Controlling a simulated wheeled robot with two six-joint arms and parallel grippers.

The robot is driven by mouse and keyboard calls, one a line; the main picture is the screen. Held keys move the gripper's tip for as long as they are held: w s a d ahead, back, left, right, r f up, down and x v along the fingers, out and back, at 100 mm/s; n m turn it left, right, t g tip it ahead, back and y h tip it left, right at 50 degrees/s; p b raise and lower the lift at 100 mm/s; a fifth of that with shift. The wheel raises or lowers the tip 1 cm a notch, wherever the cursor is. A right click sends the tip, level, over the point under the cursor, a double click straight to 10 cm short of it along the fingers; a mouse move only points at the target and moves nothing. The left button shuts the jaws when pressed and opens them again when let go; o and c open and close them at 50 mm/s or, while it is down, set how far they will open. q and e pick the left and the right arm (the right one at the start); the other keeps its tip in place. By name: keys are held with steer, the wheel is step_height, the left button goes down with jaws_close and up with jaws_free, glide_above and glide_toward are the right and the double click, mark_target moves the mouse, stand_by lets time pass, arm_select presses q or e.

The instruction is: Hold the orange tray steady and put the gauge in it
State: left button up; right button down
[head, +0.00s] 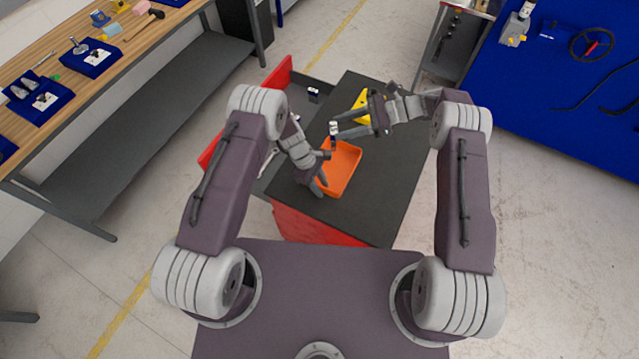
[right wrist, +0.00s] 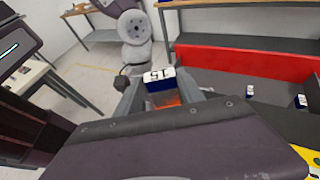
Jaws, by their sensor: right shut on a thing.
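The orange tray (head: 345,170) lies on the dark top of a red cart. My left gripper (head: 322,186) is at the tray's left edge, fingers down at its wall; whether they are closed on it I cannot tell. My right gripper (head: 335,133) is shut on the gauge (head: 333,127), a small block with a white top, above the tray's far end. In the right wrist view the gauge (right wrist: 158,78) shows a white face marked 15 and blue sides between the fingers. A bit of the orange tray (right wrist: 170,99) shows beneath it.
A yellow object (head: 361,104) stands on the cart top (head: 385,185) behind my right gripper. Another small blue and white block (head: 314,93) sits in the open red drawer (head: 278,77) at the left. The cart top right of the tray is clear.

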arm_select(q)
jaws_close()
stand_by(1.3)
